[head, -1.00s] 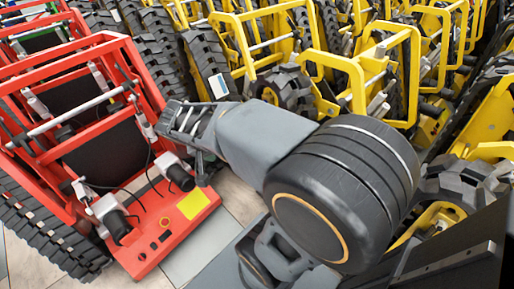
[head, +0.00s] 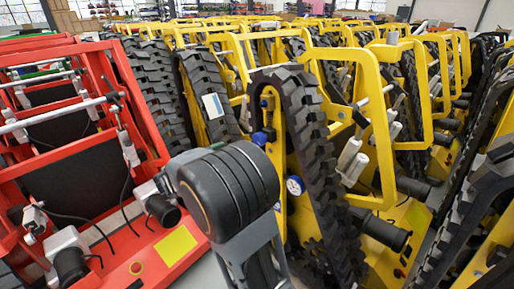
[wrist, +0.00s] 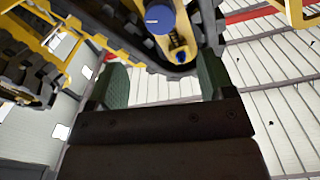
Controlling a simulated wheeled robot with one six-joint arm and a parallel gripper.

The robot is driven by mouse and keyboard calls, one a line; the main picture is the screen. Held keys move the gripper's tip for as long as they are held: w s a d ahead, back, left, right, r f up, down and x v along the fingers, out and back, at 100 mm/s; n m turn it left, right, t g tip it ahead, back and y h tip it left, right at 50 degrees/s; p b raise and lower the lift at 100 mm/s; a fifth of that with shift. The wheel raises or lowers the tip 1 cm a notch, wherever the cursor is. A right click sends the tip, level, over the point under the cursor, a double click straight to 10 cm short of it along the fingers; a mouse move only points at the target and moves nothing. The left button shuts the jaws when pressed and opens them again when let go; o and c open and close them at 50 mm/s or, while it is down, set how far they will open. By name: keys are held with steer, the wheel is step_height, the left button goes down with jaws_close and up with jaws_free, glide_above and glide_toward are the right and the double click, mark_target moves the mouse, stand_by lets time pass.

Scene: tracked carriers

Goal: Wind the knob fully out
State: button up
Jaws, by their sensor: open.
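A blue round knob (wrist: 160,18) with a pale face shows at the top of the wrist view, on a yellow tracked carrier. A smaller blue part (wrist: 181,58) sits below it. In the head view, a blue knob (head: 259,138) and a blue part with a white face (head: 294,186) show beside the track of the nearest yellow carrier (head: 379,130); I cannot tell which matches which. My gripper (wrist: 162,82) is open, its two dark green pads apart with nothing held. The knob appears beyond the pads, not between them. My arm hides the gripper in the head view.
A red carrier (head: 90,150) with a yellow plate stands close on the left. Rows of yellow carriers with black rubber tracks (head: 312,160) fill the middle and right, with narrow gaps. Little free floor shows.

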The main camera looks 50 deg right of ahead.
mark_target(260, 139)
steer(key=d, duration=0.4)
steer(key=d+b, duration=0.1)
steer(key=d, duration=0.3)
steer(key=s+d+b, duration=0.1)
steer(key=d, duration=0.3)
steer(key=shift+d, duration=0.1)
steer(key=c, duration=0.9)
steer(key=shift+c, duration=0.2)
steer(key=shift+n, duration=0.4)
